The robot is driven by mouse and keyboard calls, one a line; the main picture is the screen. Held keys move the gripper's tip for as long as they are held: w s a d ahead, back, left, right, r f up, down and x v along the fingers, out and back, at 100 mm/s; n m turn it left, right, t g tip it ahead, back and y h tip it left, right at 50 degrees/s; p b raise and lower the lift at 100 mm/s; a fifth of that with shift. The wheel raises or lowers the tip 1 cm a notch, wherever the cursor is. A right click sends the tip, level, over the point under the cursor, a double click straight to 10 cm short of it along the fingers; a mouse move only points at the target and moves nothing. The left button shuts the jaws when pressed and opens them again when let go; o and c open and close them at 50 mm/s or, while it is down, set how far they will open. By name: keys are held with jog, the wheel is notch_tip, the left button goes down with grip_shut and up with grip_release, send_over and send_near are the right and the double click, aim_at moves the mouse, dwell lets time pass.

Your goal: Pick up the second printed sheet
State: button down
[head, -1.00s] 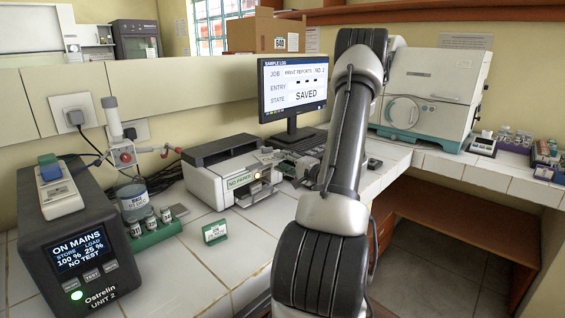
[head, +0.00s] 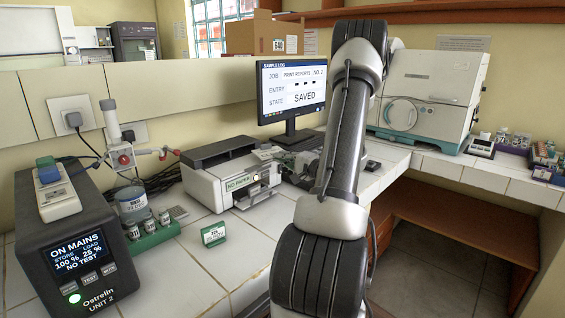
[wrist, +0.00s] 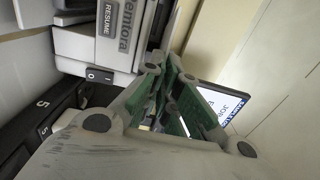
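I cannot make out a printed sheet for certain in either view. The white and grey printer (head: 215,170) stands on the tiled bench and bears a green "NO PAPER" label. A small amber light shows on its front. The monitor (head: 292,88) behind it reads job "Print reports No. 2", entry dashes, state "Saved". In the head view my arm runs up the middle and its end is hidden behind it. In the wrist view my gripper (wrist: 170,74) shows two grey fingers with green pads. A narrow gap lies between them, and I see no sheet in it.
A black power unit (head: 70,245) stands at the left front. A green vial rack (head: 155,237) and a small green sign (head: 214,234) sit before the printer. A white incubator-like machine (head: 430,90) is at right. Bare tiles lie at the front middle.

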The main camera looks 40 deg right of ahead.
jog(key=s+r, duration=0.2)
jog(key=s, duration=0.5)
jog(key=s+d+r, duration=0.1)
jog(key=s+r, duration=0.2)
jog(key=s, duration=0.4)
dwell(0.4)
